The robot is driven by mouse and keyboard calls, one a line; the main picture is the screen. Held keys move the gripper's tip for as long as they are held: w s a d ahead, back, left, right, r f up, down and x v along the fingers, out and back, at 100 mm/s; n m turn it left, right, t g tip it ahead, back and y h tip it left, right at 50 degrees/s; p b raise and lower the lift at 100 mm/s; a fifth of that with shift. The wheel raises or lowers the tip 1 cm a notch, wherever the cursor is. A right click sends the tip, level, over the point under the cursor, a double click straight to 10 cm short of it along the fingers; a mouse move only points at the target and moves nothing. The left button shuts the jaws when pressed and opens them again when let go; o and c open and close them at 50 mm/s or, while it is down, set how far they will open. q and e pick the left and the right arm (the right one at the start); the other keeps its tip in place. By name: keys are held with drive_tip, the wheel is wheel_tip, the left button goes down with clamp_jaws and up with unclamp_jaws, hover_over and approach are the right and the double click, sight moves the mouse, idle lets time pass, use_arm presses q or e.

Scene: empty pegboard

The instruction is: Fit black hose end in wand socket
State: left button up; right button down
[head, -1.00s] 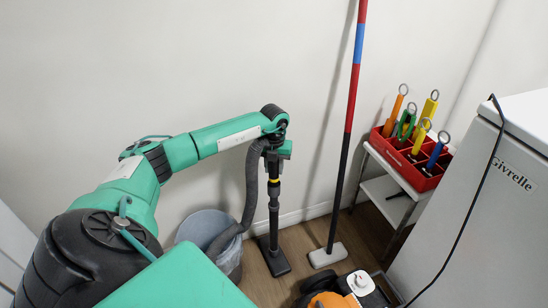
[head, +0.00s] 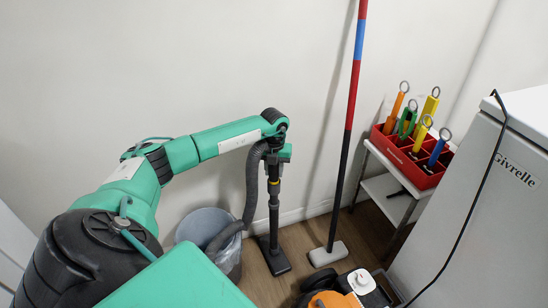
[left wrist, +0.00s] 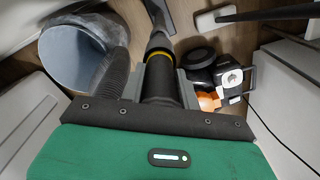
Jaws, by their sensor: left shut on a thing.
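My left gripper (head: 274,157) is shut on the black hose end (left wrist: 158,82), which stands between its two grey fingers in the left wrist view. The ribbed grey-black hose (head: 252,185) loops down from it past the bin and out of sight behind my arm. The black wand (head: 273,215) stands upright on its floor head (head: 273,258), directly below the gripper. A yellow ring (left wrist: 157,55) sits at the wand's top, in line with the hose end. The two look touching; how deep the hose end sits cannot be told. My right gripper is not in view.
A grey bin (head: 205,222) stands left of the wand. A red-and-black pole with a pale foot (head: 328,253) leans to the right. An orange-and-black machine (head: 338,298) is in front, a red tool caddy (head: 425,172) on a stand and a white fridge (head: 480,220) to the right.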

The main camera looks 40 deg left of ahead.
use_arm(q)
drive_tip(key=shift+f+b, duration=0.45)
drive_tip(key=shift+f, duration=0.55)
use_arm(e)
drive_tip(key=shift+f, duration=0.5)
use_arm(q)
drive_tip(key=o, duration=1.1)
drive_tip(key=shift+c, duration=0.2)
drive_tip(key=shift+r, duration=0.1)
drive_tip(key=shift+r, duration=0.45)
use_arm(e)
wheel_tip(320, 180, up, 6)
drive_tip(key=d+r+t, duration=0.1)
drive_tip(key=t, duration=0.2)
use_arm(q)
wheel_tip(320, 180, up, 12)
drive_tip(key=p, duration=0.2)
drive_tip(key=shift+f+p, duration=0.2)
drive_tip(key=shift+p, duration=0.2)
drive_tip(key=shift+r, duration=0.65)
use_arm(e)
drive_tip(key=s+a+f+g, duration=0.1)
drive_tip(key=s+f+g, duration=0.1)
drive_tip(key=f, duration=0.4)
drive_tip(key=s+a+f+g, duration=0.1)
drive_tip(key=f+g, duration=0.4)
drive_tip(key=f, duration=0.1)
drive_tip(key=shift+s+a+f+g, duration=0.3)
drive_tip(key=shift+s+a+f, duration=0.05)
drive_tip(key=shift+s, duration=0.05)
